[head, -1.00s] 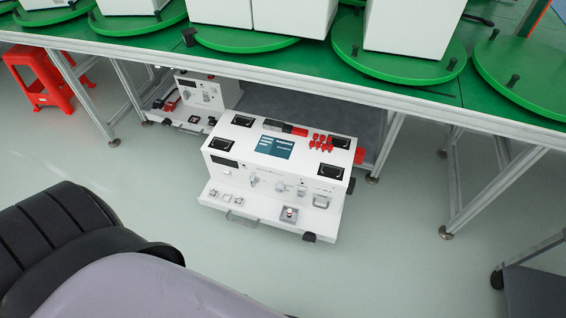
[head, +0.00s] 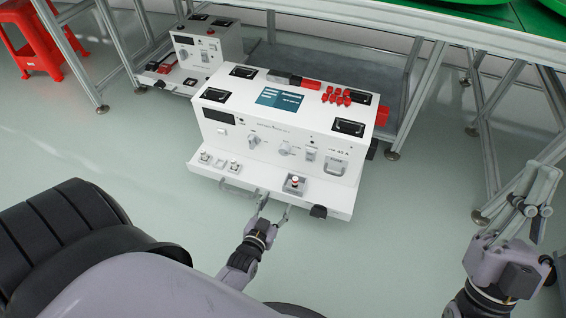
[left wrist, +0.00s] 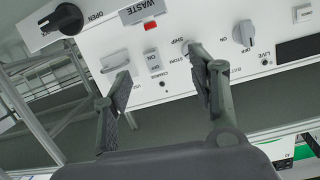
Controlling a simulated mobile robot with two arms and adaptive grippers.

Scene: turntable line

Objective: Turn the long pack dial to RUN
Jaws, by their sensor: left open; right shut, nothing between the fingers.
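The long white pack (head: 270,125) stands on the floor in front of the bench. Its front panel has a grey dial (head: 285,148), right of another grey knob (head: 254,140). In the left wrist view the dial (left wrist: 187,53) is beside SHIP and STORE labels and partly hidden by a finger. Its setting is unclear, and I cannot read RUN. My left gripper (head: 275,203) is open and empty, in front of the pack's lower front ledge in the head view, apart from the dial. My right gripper (head: 536,200) is shut and empty, off to the right.
A switch (head: 310,153) is right of the dial. A smaller white unit (head: 205,45) stands behind left. Bench legs (head: 405,110) rise nearby; floor is clear between the grippers.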

